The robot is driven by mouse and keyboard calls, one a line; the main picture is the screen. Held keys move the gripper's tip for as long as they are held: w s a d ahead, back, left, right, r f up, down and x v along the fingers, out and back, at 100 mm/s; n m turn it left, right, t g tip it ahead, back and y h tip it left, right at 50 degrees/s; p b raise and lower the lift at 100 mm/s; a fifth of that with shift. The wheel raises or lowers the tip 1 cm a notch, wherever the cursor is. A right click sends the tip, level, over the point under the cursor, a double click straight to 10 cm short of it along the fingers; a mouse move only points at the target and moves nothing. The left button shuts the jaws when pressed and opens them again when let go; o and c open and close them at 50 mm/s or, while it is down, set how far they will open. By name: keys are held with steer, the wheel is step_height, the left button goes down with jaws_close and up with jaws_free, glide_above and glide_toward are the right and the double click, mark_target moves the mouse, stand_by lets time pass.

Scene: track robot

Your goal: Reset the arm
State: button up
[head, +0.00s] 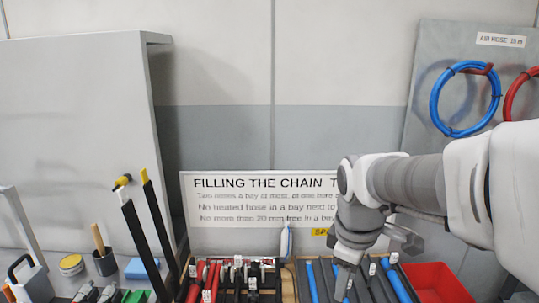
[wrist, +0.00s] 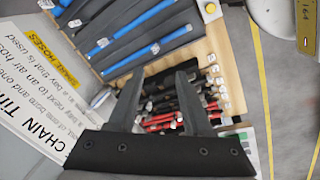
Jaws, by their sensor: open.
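My arm comes in from the right in the head view, white and grey, and bends down over the bays of hoses. My gripper (head: 343,284) points down near the right-hand bays there, and its fingertips are hard to make out. In the wrist view my gripper (wrist: 160,76) shows two dark fingers spread apart with nothing held between them. Beyond them lie red and black hoses (wrist: 170,108) in a wooden-edged tray. Blue hoses (wrist: 135,30) lie in grey bays beside them.
A sign (head: 255,205) about filling the chain stands behind the bays. A red bin (head: 438,282) sits at the right. A coiled blue hose (head: 465,98) hangs on the right panel.

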steer(key=s+r+m+t, duration=0.3)
steer(key=s+r+m, duration=0.1)
steer(key=s+m, duration=0.7)
steer(key=shift+s+y+p, duration=0.15)
steer(key=shift+y+p, duration=0.15)
steer(key=shift+p, duration=0.1)
